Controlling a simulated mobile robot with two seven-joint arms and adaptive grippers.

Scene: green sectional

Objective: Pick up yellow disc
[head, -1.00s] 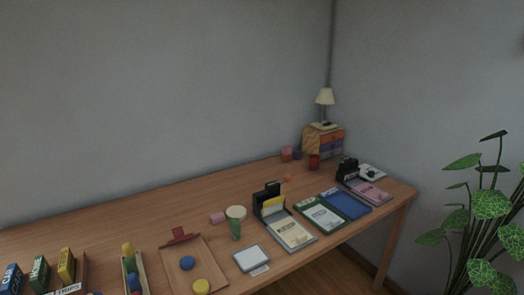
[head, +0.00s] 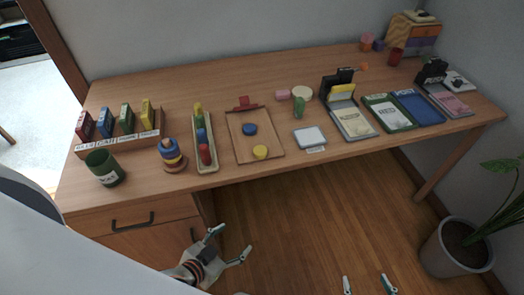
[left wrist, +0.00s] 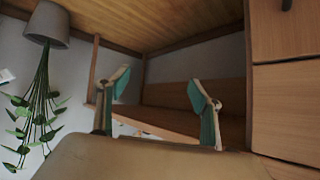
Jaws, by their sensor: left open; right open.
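A yellow disc (head: 260,152) lies on a wooden clipboard-like board (head: 270,133) near the front edge of the desk in the head view. A blue disc (head: 249,129) lies on the same board, behind the yellow one. My left gripper (head: 233,243) is open and empty, below the desk's front edge and in front of the drawers. My right gripper (head: 366,284) is open at the bottom of the head view, over the floor. In the left wrist view, the open left fingers (left wrist: 157,92) point under the desk; the yellow disc does not show there.
Left of the board are a long tray with colored pieces (head: 206,157), a ring stack (head: 172,155), a green cup (head: 105,167) and a rack of small boxes (head: 117,138). Right are a white-topped pad (head: 309,137) and books (head: 388,113). A potted plant (head: 457,245) stands at right.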

